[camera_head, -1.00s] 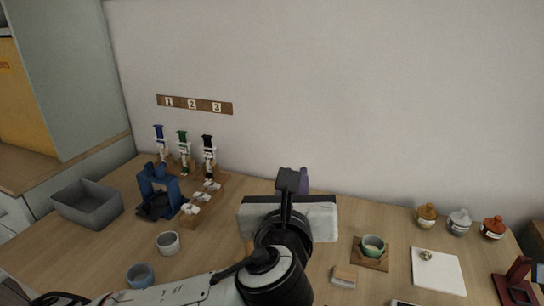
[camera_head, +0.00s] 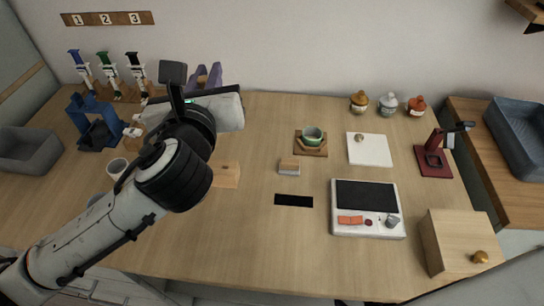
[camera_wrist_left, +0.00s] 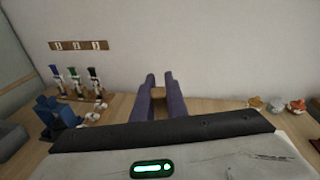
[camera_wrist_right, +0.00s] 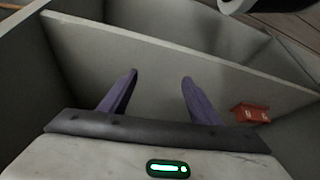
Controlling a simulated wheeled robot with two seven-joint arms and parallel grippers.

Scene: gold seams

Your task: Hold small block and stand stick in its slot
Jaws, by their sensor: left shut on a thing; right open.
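My left gripper (camera_head: 206,77) is over the back of the table, its purple fingers pointing toward the wall. In the left wrist view its fingers (camera_wrist_left: 161,88) are close together around a small brown wooden thing (camera_wrist_left: 158,93); its full shape is hidden. A light wooden block (camera_head: 227,175) with a small dark mark on top stands on the table, partly behind my left arm. A smaller wood-and-grey block (camera_head: 289,167) lies to its right. I cannot make out a separate stick. My right gripper (camera_wrist_right: 158,92) is open and empty, outside the head view.
Blue stand (camera_head: 98,125) and grey bin (camera_head: 28,150) are at left. Grey panels (camera_wrist_right: 180,60) surround the right gripper. The front middle is clear.

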